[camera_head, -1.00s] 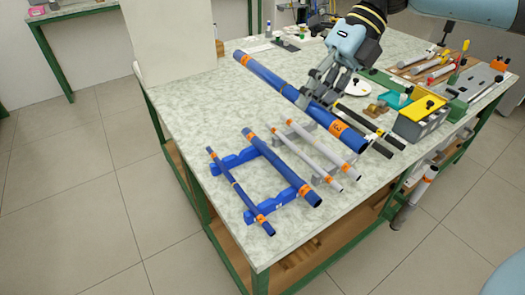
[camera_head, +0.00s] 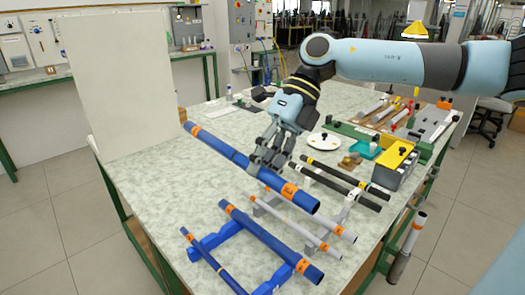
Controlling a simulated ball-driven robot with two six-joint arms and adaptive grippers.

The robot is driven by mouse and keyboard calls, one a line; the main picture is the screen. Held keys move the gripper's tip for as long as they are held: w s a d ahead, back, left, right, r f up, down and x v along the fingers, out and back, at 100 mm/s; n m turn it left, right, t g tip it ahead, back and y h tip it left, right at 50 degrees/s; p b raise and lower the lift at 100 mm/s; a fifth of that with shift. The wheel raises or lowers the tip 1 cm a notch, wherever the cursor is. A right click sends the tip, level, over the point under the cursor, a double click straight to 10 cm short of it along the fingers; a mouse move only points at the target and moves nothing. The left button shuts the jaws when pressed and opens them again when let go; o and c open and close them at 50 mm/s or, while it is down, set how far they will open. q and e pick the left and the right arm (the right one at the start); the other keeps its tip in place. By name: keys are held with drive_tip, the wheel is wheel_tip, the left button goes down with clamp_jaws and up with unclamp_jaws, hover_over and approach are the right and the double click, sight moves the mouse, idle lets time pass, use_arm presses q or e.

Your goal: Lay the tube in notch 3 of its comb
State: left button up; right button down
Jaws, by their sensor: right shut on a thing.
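My right gripper (camera_head: 268,158) is shut on a thick blue tube (camera_head: 222,150) with orange bands near both ends. The tube slants from upper left to lower right and appears to be held above the table. Its near end covers part of the grey tubes from view. A blue comb (camera_head: 200,248) stands at the lower left, with another blue support (camera_head: 268,287) partly cut off by the bottom edge. Across them lie a thick blue tube (camera_head: 262,237) and a thin blue tube (camera_head: 213,262). Notch numbers cannot be read. My left gripper is not in view.
Grey tubes (camera_head: 300,227) lie on a grey support beside the blue ones. Black rods (camera_head: 345,182) lie behind them. A white plate (camera_head: 323,141) and a yellow-topped grey box (camera_head: 395,165) stand farther right. A white panel (camera_head: 115,85) stands at the back left.

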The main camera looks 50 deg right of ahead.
use_arm(q)
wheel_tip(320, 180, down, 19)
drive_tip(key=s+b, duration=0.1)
drive_tip(key=b, duration=1.7)
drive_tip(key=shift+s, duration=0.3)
use_arm(e)
wheel_tip(320, 180, down, 20)
drive_tip(key=shift+f, duration=0.2)
use_arm(q)
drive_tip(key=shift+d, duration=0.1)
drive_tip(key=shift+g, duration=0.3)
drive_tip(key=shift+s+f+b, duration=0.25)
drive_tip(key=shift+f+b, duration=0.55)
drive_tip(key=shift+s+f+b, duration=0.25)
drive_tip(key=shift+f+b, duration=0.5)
drive_tip(key=shift+b, duration=0.05)
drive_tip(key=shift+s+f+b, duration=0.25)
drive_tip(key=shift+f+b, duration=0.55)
use_arm(e)
drive_tip(key=shift+f, duration=2.9)
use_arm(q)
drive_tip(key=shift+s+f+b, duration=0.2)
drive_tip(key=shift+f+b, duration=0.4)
use_arm(e)
drive_tip(key=shift+f, duration=0.7)
drive_tip(key=c, duration=1.1)
unclamp_jaws()
drive_tip(key=shift+a, duration=0.1)
drive_tip(key=shift+s+f, duration=0.1)
